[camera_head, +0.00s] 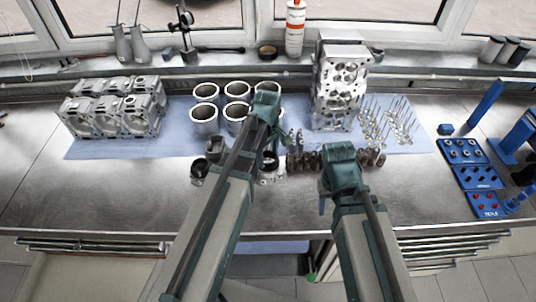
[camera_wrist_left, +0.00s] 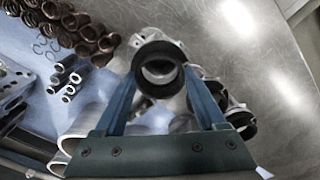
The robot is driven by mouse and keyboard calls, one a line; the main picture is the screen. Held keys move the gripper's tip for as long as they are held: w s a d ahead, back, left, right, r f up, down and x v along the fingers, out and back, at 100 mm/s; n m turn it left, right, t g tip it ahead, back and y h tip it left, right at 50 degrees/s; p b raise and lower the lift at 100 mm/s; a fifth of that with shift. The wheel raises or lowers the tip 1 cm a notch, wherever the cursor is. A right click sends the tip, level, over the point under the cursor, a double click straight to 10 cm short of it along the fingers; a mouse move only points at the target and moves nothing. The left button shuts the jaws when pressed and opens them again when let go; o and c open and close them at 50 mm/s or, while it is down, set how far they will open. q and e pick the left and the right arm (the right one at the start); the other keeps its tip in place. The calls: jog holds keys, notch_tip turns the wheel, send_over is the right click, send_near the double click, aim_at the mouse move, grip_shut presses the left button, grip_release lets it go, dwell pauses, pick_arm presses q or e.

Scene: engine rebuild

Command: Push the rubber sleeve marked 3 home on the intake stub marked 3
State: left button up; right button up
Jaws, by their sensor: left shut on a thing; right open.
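My left gripper (camera_wrist_left: 159,76) is shut on a black rubber sleeve (camera_wrist_left: 160,92), which sits between the blue fingertips in the left wrist view. A grey metal intake part (camera_wrist_left: 218,94) lies just behind and beside the sleeve; other dark rings (camera_wrist_left: 241,121) show on its right-hand stubs. Metal shows through the sleeve's opening, but I cannot tell whether the sleeve touches a stub. No number 3 is readable. In the head view my left gripper (camera_head: 270,156) is low over the bench, and its arm hides much of the intake. My right gripper (camera_head: 323,204) is open, to the right.
Cylinder liners (camera_head: 205,118) stand behind my left arm. Several brown parts (camera_head: 306,161) lie between the grippers, near a tall cylinder head (camera_head: 340,88). A grey engine block (camera_head: 115,108) stands left and blue trays (camera_head: 468,178) right. The bench's front left is clear.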

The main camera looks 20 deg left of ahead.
pick_arm(q)
jog(key=shift+f+b, duration=0.65)
jog(key=shift+f, duration=0.05)
dwell(0.5)
jog(key=shift+f, duration=0.25)
jog(key=o, duration=0.6)
jog(key=c, duration=0.6)
